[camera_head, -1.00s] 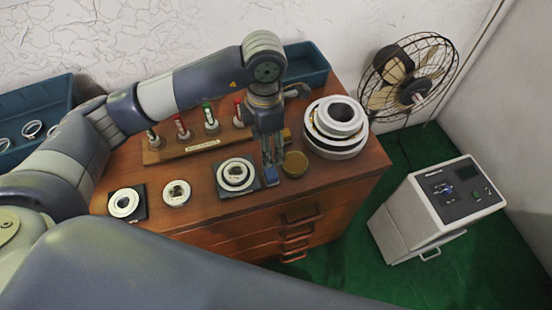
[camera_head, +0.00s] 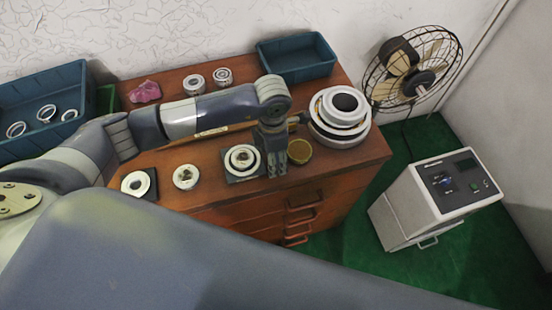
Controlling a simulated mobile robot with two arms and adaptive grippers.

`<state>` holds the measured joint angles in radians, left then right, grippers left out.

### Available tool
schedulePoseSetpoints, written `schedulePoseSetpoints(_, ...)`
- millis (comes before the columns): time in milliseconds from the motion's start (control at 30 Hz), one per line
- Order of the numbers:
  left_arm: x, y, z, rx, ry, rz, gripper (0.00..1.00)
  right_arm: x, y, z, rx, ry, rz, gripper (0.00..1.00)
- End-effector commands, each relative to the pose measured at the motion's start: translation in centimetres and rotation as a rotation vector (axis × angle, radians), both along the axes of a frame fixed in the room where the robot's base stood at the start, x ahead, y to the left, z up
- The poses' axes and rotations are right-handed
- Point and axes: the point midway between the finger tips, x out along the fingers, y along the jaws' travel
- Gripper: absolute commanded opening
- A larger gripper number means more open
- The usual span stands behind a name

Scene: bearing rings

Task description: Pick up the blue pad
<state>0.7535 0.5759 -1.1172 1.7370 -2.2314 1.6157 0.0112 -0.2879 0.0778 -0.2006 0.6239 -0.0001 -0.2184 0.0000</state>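I cannot make out a separate blue pad in this view; it may be hidden by my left arm or gripper. My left gripper (camera_head: 276,172) points down at the front of the wooden cabinet top. It is between a bearing ring on a dark square pad (camera_head: 233,179) and a small yellow-brown round dish (camera_head: 299,151). The fingertips are small, and whether they are apart or hold something is unclear. My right gripper is not in view.
Stacked rings (camera_head: 340,117) stand right of the gripper. Another ring on a dark pad (camera_head: 150,190) and a loose ring (camera_head: 186,177) lie left. Blue bins (camera_head: 318,66) (camera_head: 20,90) sit behind and left. A fan (camera_head: 412,70) and a grey machine (camera_head: 430,200) stand right.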

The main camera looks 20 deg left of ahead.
Motion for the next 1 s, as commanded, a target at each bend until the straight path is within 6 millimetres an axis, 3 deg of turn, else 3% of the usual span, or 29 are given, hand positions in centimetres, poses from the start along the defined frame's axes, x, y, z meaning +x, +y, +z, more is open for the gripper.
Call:
schedulePoseSetpoints(67,0.0,0.0,0.0,-0.001,-0.001,0.0,0.55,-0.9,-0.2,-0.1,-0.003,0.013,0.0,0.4)
schedulePoseSetpoints(200,0.0,0.0,0.0,-0.001,-0.001,0.0,0.24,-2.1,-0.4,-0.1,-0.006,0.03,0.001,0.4)
schedulePoseSetpoints(267,0.0,0.0,0.0,-0.001,-0.001,0.0,0.13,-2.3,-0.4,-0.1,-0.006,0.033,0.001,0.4)
schedulePoseSetpoints(667,0.1,0.0,0.3,-0.001,-0.002,-0.001,0.13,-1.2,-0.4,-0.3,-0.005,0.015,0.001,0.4)
schedulePoseSetpoints(933,0.2,0.0,3.3,-0.002,-0.008,-0.003,0.13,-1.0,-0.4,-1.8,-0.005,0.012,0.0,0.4)
schedulePoseSetpoints(1000,-1.2,-0.6,3.4,-0.002,0.001,-0.007,0.13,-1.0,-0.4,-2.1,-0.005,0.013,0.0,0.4)
